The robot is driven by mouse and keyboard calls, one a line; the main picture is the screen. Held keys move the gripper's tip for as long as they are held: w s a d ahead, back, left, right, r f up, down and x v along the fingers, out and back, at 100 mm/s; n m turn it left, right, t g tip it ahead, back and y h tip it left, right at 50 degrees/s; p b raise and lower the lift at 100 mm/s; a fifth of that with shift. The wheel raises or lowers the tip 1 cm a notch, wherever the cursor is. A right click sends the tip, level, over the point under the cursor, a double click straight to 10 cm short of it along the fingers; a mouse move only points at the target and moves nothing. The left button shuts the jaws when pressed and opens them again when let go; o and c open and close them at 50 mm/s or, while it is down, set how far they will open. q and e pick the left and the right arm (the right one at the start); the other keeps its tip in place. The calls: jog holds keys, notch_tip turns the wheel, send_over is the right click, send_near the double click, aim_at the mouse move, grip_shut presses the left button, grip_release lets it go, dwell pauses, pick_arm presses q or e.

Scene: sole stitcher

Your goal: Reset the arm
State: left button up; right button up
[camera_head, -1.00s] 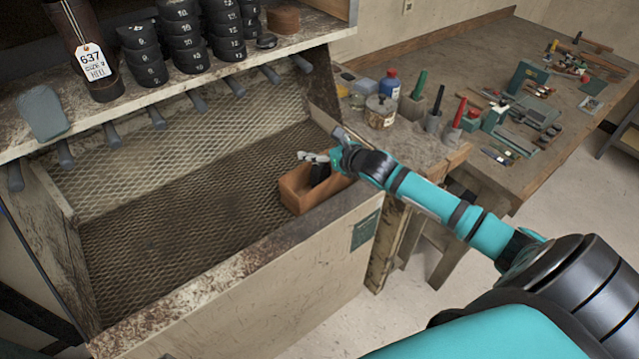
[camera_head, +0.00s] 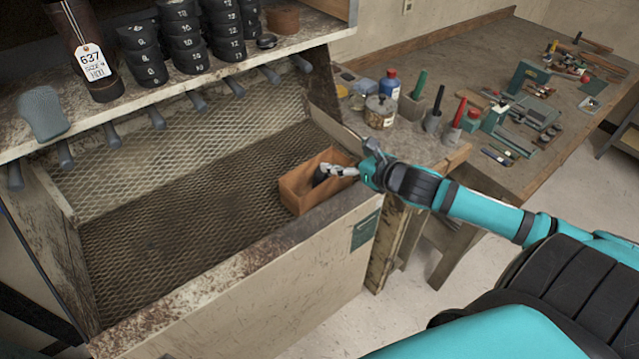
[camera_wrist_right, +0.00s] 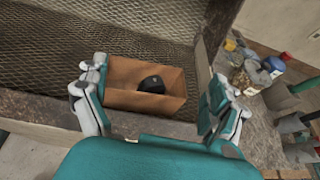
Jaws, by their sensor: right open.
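My right gripper (camera_head: 348,170) is open and empty above the right end of the mesh-floored bin. In the right wrist view its two fingers (camera_wrist_right: 160,108) stand wide apart, with a brown open box (camera_wrist_right: 120,98) beyond and between them. The box also shows in the head view (camera_head: 296,194), in the bin's right corner by the front wall. A black rounded object (camera_wrist_right: 152,84) lies inside the box; in the head view the gripper partly covers it. My left gripper is not in view.
The bin's front wall (camera_head: 250,285) runs below my right arm. A shelf (camera_head: 215,75) with stacked black numbered pieces and a tagged brown boot (camera_head: 88,50) overhangs the bin. A workbench (camera_head: 530,165) at right holds jars, bottles and tools. The mesh floor left of the box is clear.

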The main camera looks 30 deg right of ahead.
jog(key=shift+s+r, duration=0.25)
jog(key=shift+s, duration=0.35)
